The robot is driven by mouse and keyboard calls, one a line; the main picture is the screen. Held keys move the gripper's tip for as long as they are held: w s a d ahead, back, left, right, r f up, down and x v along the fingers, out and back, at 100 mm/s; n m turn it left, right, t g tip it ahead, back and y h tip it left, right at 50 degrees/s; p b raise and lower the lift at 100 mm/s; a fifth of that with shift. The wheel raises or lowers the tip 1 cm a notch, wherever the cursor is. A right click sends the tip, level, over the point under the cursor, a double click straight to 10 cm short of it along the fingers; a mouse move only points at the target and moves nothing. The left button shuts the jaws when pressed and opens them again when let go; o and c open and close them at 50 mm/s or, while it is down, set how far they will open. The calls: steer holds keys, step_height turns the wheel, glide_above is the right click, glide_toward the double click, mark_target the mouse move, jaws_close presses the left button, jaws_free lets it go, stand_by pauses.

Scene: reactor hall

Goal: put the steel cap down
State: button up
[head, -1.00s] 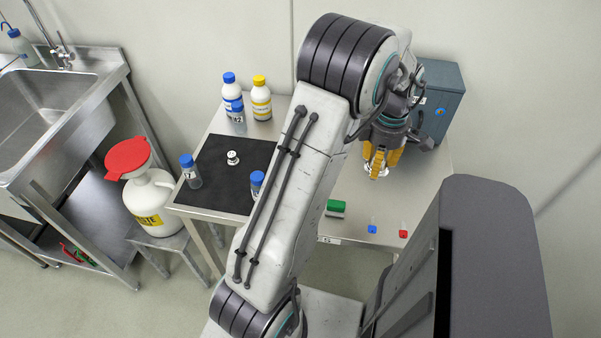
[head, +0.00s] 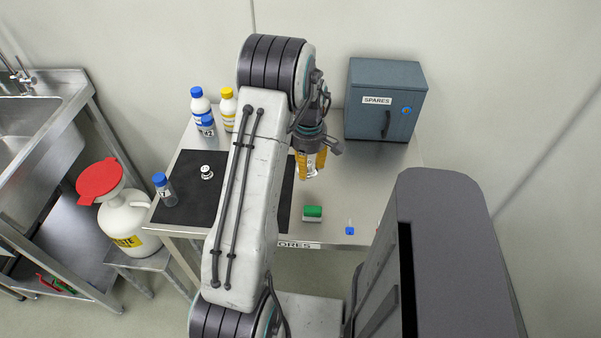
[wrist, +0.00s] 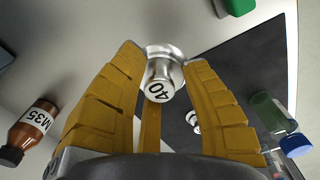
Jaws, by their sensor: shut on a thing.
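The steel cap (wrist: 162,73) is a shiny flanged piece with a white top marked 40, between the yellow fingers of my gripper (wrist: 164,62) in the wrist view. In the head view, my gripper (head: 311,168) points down over the steel table, just right of the black mat (head: 187,205), shut on the cap (head: 309,173). I cannot tell whether the cap touches the table. A similar small white-topped piece (head: 206,172) stands on the mat; it also shows in the wrist view (wrist: 193,120). My arm hides part of the mat.
A blue-capped vial (head: 165,190) stands on the mat's left. A SPARES box (head: 385,100) is at the back right. A green-topped block (head: 313,213) and a blue button (head: 350,231) are near the front.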

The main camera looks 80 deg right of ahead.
mark_target(301, 182)
steer(key=shift+w+d+f, duration=0.25)
steer(key=shift+w+f, duration=0.1)
steer(key=shift+w, duration=0.2)
steer(key=shift+w+d+f, duration=0.2)
steer(key=shift+w+f, duration=0.15)
steer(key=shift+w, duration=0.15)
steer(key=shift+f+p, duration=0.5)
steer(key=shift+f, duration=1.4)
steer(key=shift+f, duration=0.2)
steer(key=shift+f+b, duration=0.35)
steer(key=shift+b, duration=0.15)
steer(key=o, duration=1.1)
steer(key=shift+o, duration=0.2)
steer(key=shift+r, duration=0.1)
